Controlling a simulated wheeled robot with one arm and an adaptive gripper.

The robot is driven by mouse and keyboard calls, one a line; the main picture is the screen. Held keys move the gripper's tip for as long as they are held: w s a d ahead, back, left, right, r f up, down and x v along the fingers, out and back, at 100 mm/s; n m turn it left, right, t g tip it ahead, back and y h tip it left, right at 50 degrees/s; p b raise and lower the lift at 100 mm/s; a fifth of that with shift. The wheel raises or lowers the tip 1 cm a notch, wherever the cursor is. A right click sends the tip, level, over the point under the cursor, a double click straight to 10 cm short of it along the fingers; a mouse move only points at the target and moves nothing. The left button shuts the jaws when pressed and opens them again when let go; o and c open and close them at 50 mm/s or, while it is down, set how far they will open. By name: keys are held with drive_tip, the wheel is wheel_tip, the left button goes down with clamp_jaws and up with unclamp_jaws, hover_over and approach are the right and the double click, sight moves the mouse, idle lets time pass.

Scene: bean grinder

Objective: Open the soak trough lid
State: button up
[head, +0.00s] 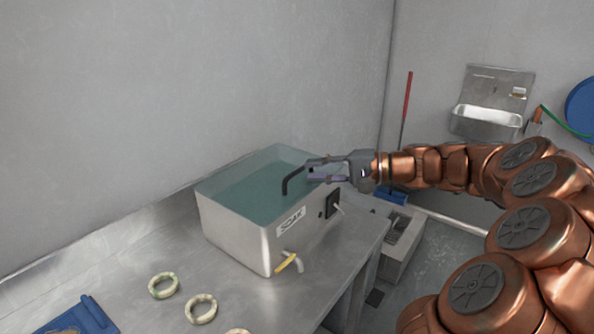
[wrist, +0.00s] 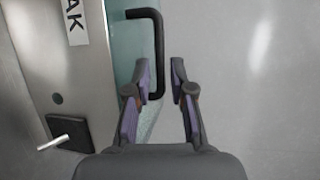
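The soak trough (head: 236,231) is a steel box labelled SOAK, standing on the metal bench. Its greenish see-through lid (head: 245,190) appears to lie flat over the top. A black bent lid handle (head: 286,184) stands up near the front edge; it also shows in the wrist view (wrist: 159,50). My gripper (head: 309,171) reaches in from the right, just beside the handle. In the wrist view its fingers (wrist: 161,72) are apart, and the handle's long bar appears in the gap, nearer the left finger. I see no clear contact.
A yellow-handled tap (head: 287,262) and a dark switch plate (head: 333,204) are on the trough's front. Pale rings (head: 163,285) and a blue tray (head: 82,318) lie on the bench (head: 130,255). A wall sink (head: 486,122) is at the back right. Space above the trough is clear.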

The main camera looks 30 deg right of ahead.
sight(301, 171)
drive_tip(key=shift+x, duration=2.25)
drive_tip(key=shift+s, duration=0.1)
clamp_jaws()
